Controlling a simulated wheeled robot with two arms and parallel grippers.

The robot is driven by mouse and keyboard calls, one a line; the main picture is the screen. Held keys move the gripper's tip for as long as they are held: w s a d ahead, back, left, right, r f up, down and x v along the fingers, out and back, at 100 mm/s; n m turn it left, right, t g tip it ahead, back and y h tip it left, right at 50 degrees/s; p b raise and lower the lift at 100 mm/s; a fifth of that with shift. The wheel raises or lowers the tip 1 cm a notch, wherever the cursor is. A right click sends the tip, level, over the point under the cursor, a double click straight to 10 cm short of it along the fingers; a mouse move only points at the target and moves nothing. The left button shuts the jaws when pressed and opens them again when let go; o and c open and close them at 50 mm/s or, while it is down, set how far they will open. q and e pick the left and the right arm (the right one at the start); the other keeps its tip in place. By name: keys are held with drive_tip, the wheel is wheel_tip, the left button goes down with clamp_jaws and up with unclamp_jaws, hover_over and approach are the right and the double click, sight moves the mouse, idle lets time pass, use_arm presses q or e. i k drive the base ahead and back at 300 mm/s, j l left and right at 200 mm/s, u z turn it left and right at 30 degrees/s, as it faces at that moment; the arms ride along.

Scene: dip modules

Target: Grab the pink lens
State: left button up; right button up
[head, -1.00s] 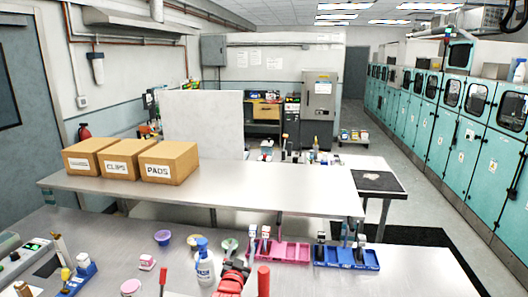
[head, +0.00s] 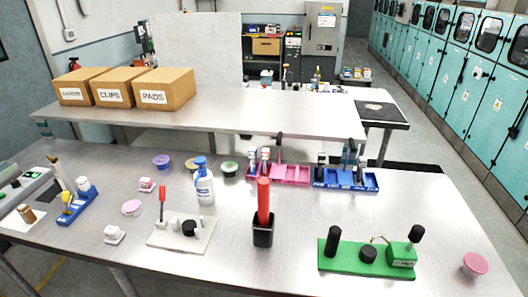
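A pink round piece (head: 475,264) lies alone near the right end of the steel table. A second pink round piece (head: 131,208), paler, lies on the left half of the table, above a small white block. I cannot tell for sure which of the two is the lens. Both are clear of other things. Neither of my grippers shows in the head view.
A green fixture (head: 341,259) with black knobs is left of the right-hand pink piece. A black cup (head: 263,235) with a red handle, a white plate (head: 166,238), and a spray bottle (head: 204,186) stand mid-table. Pink (head: 291,174) and blue (head: 367,181) trays are behind.

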sight(474, 262)
drive_tip(key=z, duration=1.6)
